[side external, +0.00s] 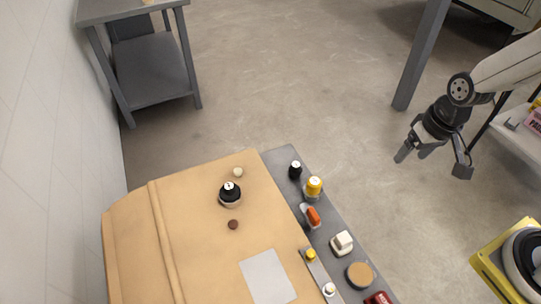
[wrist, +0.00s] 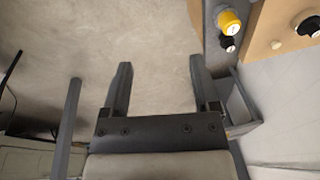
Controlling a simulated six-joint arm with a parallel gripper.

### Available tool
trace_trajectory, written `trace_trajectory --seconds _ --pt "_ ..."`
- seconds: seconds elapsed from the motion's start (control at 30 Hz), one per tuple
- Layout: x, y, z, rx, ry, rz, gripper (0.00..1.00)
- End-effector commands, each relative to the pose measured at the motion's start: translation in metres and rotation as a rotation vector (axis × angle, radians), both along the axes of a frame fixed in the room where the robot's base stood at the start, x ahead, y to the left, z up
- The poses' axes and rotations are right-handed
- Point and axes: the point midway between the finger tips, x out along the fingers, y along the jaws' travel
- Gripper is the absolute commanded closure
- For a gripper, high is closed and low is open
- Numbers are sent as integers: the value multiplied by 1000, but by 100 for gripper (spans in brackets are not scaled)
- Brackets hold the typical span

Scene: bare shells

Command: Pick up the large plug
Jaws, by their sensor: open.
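No part is labelled as the large plug, so I cannot tell for certain which it is. The largest plug-like part is a black knob (side external: 230,190) with a pale base, upright on the tan panel (side external: 190,240); it also shows at the wrist view's upper right edge (wrist: 308,26). A yellow-capped part (side external: 314,186) and a smaller black knob (side external: 295,170) stand on the grey strip; the yellow one shows in the wrist view (wrist: 230,20). My gripper (side external: 432,162) is open and empty, well right of these parts, above the floor. Its fingers (wrist: 160,65) are apart with only floor between them.
The grey strip (side external: 325,222) also holds an orange-red switch (side external: 313,217), a white block (side external: 341,243) and a tan disc (side external: 360,275). A small pale knob (side external: 238,172) and a brown button (side external: 233,225) flank the black knob. A grey table (side external: 150,70) stands behind.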

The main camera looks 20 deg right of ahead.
Motion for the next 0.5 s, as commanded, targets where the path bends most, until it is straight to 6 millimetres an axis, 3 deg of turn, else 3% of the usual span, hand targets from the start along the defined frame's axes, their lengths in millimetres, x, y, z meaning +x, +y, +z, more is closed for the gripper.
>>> trace_trajectory --seconds 0.5 --pt "24 99 -30 361 272 -438 22"
